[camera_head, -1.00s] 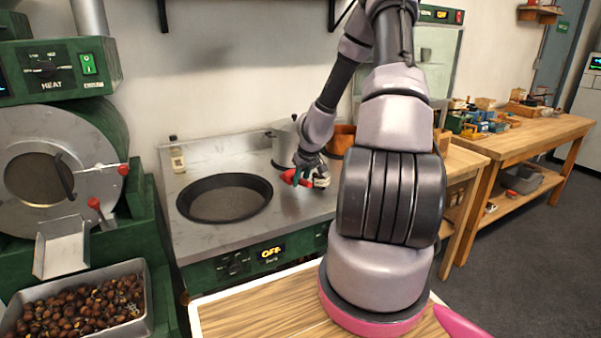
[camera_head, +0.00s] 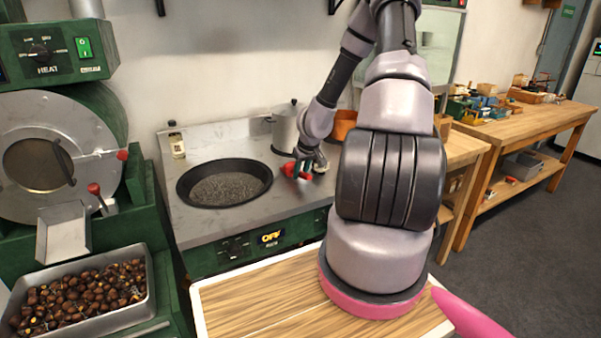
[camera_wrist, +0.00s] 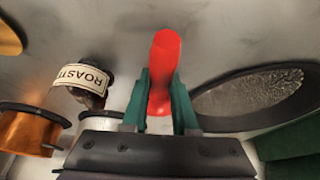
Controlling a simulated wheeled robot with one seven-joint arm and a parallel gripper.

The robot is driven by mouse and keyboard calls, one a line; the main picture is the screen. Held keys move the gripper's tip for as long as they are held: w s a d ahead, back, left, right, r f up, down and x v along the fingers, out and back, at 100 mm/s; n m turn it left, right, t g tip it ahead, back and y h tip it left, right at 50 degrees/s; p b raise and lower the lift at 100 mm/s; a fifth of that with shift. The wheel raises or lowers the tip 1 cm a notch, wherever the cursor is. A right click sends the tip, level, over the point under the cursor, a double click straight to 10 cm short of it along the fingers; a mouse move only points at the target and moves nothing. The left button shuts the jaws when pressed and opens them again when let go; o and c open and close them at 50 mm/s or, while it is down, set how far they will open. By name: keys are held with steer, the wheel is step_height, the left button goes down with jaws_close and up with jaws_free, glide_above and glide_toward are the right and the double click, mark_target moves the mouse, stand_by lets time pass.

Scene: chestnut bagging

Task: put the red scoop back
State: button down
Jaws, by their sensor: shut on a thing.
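The red scoop shows as a red handle (camera_wrist: 164,75) standing between the two green fingers of my gripper (camera_wrist: 160,100) in the wrist view. My gripper is shut on it. In the head view the red scoop (camera_head: 292,170) shows at my gripper (camera_head: 305,172), low over the steel worktop, just right of the round dark pan. The scoop's bowl end is hidden from me, and I cannot tell whether the scoop touches the worktop.
The dark pan (camera_head: 184,190) lies left of my gripper. A steel pot (camera_head: 285,128) and a copper pot (camera_head: 344,125) stand behind it. A labelled container (camera_wrist: 82,76) shows in the wrist view. A chestnut tray (camera_head: 150,300) is at lower left; a wooden board (camera_head: 255,300) is in front.

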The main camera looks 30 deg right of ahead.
steer(key=shift+f, duration=0.3)
steer(key=c, duration=0.6)
jaws_free()
